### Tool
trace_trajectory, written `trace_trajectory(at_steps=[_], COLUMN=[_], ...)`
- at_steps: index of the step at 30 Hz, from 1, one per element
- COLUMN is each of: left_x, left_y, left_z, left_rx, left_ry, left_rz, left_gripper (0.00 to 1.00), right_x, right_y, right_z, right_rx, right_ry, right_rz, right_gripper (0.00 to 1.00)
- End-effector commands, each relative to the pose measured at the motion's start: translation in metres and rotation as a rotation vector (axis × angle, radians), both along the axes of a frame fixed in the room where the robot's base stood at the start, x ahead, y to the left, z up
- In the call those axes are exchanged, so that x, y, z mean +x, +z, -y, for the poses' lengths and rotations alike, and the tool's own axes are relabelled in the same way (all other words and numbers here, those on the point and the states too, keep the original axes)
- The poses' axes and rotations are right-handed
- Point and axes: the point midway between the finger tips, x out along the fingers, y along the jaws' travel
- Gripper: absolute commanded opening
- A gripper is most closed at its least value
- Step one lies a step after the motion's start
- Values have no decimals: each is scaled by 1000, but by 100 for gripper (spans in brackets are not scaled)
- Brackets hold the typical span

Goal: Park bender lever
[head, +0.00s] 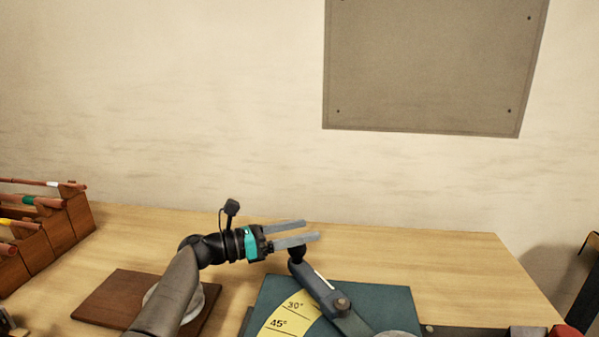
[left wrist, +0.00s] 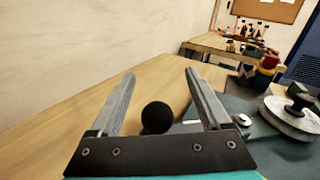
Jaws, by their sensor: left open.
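The bender lever (head: 322,292) is a dark blue-grey bar with a black ball knob (head: 297,253) at its far end. It lies over the teal bender plate (head: 385,297), beside a yellow angle scale (head: 290,316) marked 30° and 45°. My left gripper (head: 304,231) is open, its two grey fingers pointing right at the knob. In the left wrist view the black knob (left wrist: 157,117) sits between the open fingers, nearer the left one, with gaps on both sides. Whether the fingers are level with the knob is hard to tell. My right gripper is not in view.
A wooden rack (head: 50,235) with copper tubes stands at the left. A brown board (head: 95,300) with a pale round piece lies under my left arm. The table (head: 440,255) is clear behind the bender, up to the wall. A red part (head: 566,330) is at the lower right.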

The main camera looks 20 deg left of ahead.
Motion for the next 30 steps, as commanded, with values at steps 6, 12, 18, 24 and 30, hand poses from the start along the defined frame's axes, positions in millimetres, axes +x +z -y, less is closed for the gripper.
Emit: trace_trajectory(at_steps=[6, 12, 18, 24, 30], left_x=[0, 0, 1, 0, 0], left_y=[61, 110, 144, 158, 159], left_z=[0, 0, 0, 0, 0], left_rx=[2, 3, 2, 1, 0], left_ry=[0, 1, 1, 1, 0], left_rz=[5, 5, 4, 1, 0], left_gripper=[81, 81, 81, 81, 81], right_x=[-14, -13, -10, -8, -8], right_y=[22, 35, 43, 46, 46], right_z=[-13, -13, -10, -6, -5], right_rx=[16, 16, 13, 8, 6], right_ry=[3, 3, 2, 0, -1], right_rz=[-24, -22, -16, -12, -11], right_gripper=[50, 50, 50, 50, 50])
